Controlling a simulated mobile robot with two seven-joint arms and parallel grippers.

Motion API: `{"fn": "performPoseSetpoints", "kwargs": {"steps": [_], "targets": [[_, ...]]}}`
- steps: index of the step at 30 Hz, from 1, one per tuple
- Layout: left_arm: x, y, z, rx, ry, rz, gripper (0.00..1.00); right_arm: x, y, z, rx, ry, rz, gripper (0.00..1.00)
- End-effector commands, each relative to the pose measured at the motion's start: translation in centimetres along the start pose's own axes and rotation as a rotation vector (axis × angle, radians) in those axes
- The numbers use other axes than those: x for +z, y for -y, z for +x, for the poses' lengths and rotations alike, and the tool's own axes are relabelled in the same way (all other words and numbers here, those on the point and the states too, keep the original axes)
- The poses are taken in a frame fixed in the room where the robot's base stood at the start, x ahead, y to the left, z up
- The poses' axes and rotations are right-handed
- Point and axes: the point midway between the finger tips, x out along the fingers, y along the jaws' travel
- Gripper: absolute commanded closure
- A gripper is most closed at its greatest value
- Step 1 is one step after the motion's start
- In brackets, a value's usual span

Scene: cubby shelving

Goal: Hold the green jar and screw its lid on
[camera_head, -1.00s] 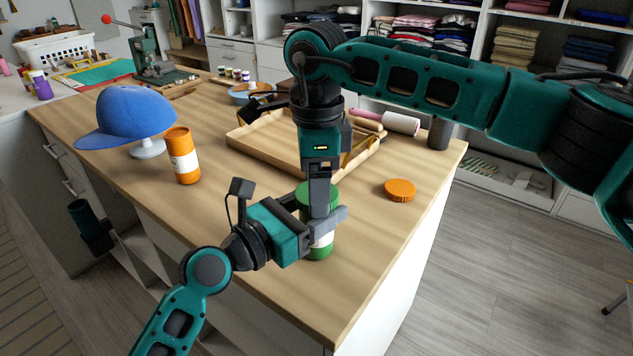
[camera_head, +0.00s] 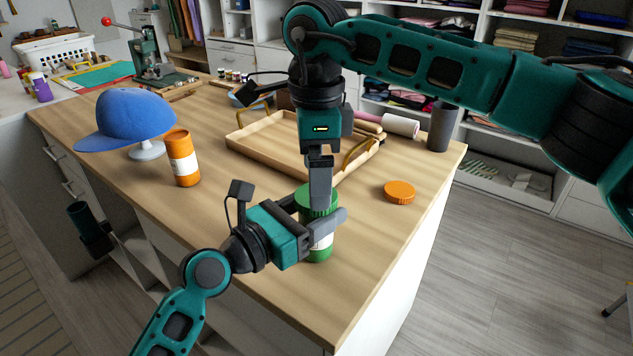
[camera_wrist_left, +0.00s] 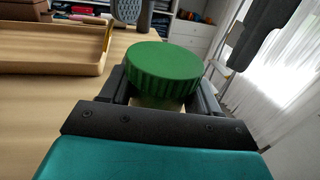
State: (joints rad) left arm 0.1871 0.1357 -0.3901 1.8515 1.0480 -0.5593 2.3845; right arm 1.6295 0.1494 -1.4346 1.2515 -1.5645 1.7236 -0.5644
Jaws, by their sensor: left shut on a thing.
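The green jar (camera_head: 318,252) with a white label stands upright at the counter's front edge. My left gripper (camera_head: 328,226) is shut around its body from the left. The ribbed green lid (camera_head: 307,203) sits on top of the jar; it shows level in the left wrist view (camera_wrist_left: 165,68). How tightly it is seated cannot be told. My right gripper (camera_head: 320,190) points down over the lid. One finger shows in front of the lid's near side, and the other is hidden in the head view. In the wrist view a dark finger (camera_wrist_left: 262,35) stands apart from the lid.
An orange lid (camera_head: 399,192) lies to the right and an orange jar (camera_head: 183,160) stands to the left. A wooden tray (camera_head: 262,152) lies behind my grippers. A blue cap (camera_head: 125,115) sits on a stand, and a dark cup (camera_head: 440,127) stands at the back right.

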Motion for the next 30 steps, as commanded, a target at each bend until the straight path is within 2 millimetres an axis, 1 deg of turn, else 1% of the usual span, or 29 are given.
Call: {"fn": "performPoseSetpoints", "kwargs": {"steps": [1,4,11,12,17,20,27,30], "targets": [[0.1,0.0,0.0,0.000,0.001,0.000,1.00,0.1,0.0,-0.8,-0.002,0.001,-0.001,0.06],[0.1,0.0,0.0,0.000,0.001,0.000,1.00,0.0,0.0,-1.6,0.000,0.001,-0.001,0.06],[0.1,0.0,0.0,0.000,0.001,0.000,1.00,0.0,0.0,-1.7,0.001,0.000,-0.001,0.06],[0.1,0.0,0.0,0.000,0.001,0.000,1.00,0.0,0.0,-1.7,0.001,0.000,-0.001,0.09],[0.1,0.0,0.0,0.000,0.001,0.000,1.00,0.0,0.0,-2.1,0.000,-0.002,-0.064,0.10],[0.1,0.0,0.0,0.000,0.001,0.000,1.00,0.1,0.0,-2.6,0.000,-0.004,-0.182,0.10],[0.1,0.0,0.0,0.000,0.001,0.000,1.00,0.1,0.0,-4.1,0.001,-0.006,-0.553,0.10],[0.1,0.0,0.0,0.000,0.001,0.000,1.00,0.1,0.0,-4.7,0.001,-0.004,-0.679,0.10]]}}
